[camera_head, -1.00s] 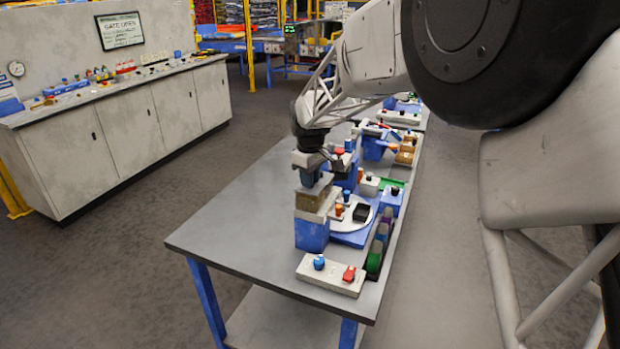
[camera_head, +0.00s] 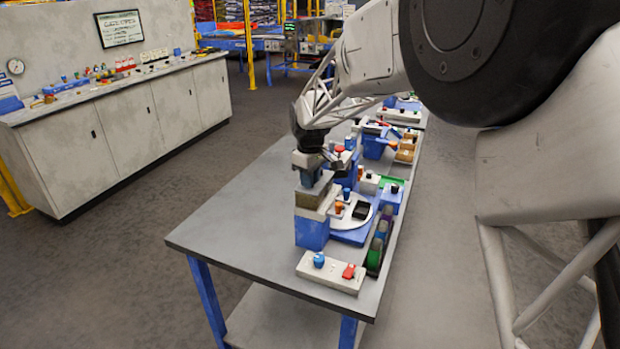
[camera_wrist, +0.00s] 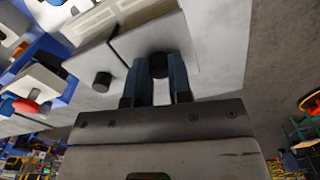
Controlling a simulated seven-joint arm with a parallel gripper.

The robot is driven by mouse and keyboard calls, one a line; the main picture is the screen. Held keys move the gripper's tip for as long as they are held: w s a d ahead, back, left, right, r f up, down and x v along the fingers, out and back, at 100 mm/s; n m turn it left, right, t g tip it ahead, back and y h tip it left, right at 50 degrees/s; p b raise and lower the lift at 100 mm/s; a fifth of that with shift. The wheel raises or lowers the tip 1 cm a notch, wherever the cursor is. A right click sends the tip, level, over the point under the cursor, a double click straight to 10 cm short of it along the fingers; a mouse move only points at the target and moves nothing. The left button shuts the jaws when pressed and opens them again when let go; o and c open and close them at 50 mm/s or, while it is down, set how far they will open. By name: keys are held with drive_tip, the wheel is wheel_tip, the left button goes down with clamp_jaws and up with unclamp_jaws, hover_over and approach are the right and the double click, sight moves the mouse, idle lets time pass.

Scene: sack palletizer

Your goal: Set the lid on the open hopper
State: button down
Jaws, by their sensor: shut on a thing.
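My gripper (camera_head: 310,179) points down over the near-left part of the workbench. In the wrist view its two blue fingers (camera_wrist: 159,82) are shut around a dark round knob (camera_wrist: 158,63) on a pale plate, which looks like the lid (camera_wrist: 137,42). In the head view the tan-grey lid (camera_head: 311,196) is just below the fingers, over the pale-topped blue hopper (camera_head: 312,236). The lid lines up closely with the hopper top. I cannot tell whether they touch, and the hopper's opening is hidden.
A round white plate on a blue base (camera_head: 352,235) stands close to the right of the hopper. A pale button box (camera_head: 332,272) lies in front, beside a dark rack of coloured pieces (camera_head: 378,248). More stations crowd the bench's far right. The bench's left side (camera_head: 235,222) is clear.

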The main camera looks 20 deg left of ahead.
drive_tip(key=shift+f, duration=0.1)
idle(0.5)
drive_tip(key=c, duration=1)
unclamp_jaws()
drive_tip(key=shift+o, duration=0.2)
drive_tip(key=shift+r, duration=0.2)
drive_tip(key=shift+r, duration=3.75)
